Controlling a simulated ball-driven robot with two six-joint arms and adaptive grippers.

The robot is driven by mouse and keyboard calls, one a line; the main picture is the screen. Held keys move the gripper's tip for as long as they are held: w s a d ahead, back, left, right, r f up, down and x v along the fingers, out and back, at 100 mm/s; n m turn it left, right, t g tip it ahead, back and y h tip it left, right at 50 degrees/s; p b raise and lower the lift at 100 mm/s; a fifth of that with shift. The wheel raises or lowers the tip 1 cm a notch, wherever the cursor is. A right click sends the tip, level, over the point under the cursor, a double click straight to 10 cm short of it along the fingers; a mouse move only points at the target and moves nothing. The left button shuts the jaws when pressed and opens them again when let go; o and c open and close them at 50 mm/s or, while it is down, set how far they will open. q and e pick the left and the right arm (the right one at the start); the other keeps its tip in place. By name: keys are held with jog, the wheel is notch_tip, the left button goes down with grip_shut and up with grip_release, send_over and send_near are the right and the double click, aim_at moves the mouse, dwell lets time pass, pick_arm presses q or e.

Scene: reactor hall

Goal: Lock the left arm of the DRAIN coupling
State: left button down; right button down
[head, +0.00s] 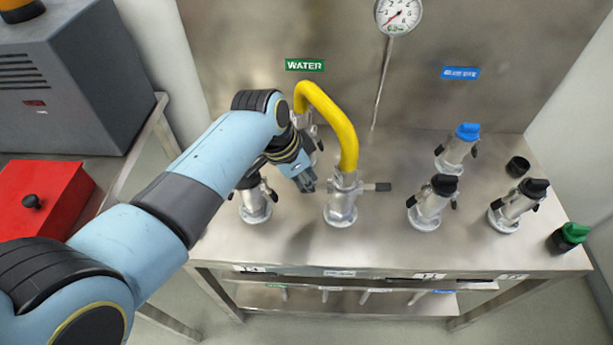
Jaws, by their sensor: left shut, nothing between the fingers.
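A silver coupling (342,205) stands at the middle of the steel bench with the end of a yellow hose (335,115) on it. I cannot read its front label, so I cannot confirm that it is DRAIN. Its right lever (377,187) sticks out sideways to the right. Its left lever is not clearly visible near my gripper. My left gripper (310,186) is shut and empty, just left of this coupling's upper part; I cannot tell whether it touches. The hose's other end is at the back, by the green WATER sign (304,65), partly behind my arm. My right gripper is not in view.
Another coupling (255,205) stands left of my gripper, partly covered by my arm. Capped couplings (431,208) (511,210) (455,152) stand to the right. A loose black cap (517,166) and a green cap (569,237) lie at the right. A gauge (398,14) hangs behind.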

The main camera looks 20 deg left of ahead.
aim_at(311, 192)
pick_arm(q)
jog(key=shift+f+b, duration=1)
jog(key=shift+f, duration=0.05)
jog(key=shift+w+d+f+b, duration=0.1)
jog(key=shift+d+f+b, duration=0.15)
jog(key=shift+f, duration=0.25)
jog(key=shift+d+f+b, duration=0.1)
jog(key=shift+d+f, duration=0.15)
jog(key=shift+f, duration=0.25)
jog(key=shift+a+r+p, duration=0.6)
jog(key=shift+r+p, duration=0.2)
jog(key=shift+p, duration=0.35)
notch_tip(311, 192, up, 4)
jog(key=p, duration=0.3)
jog(key=shift+r, duration=0.75)
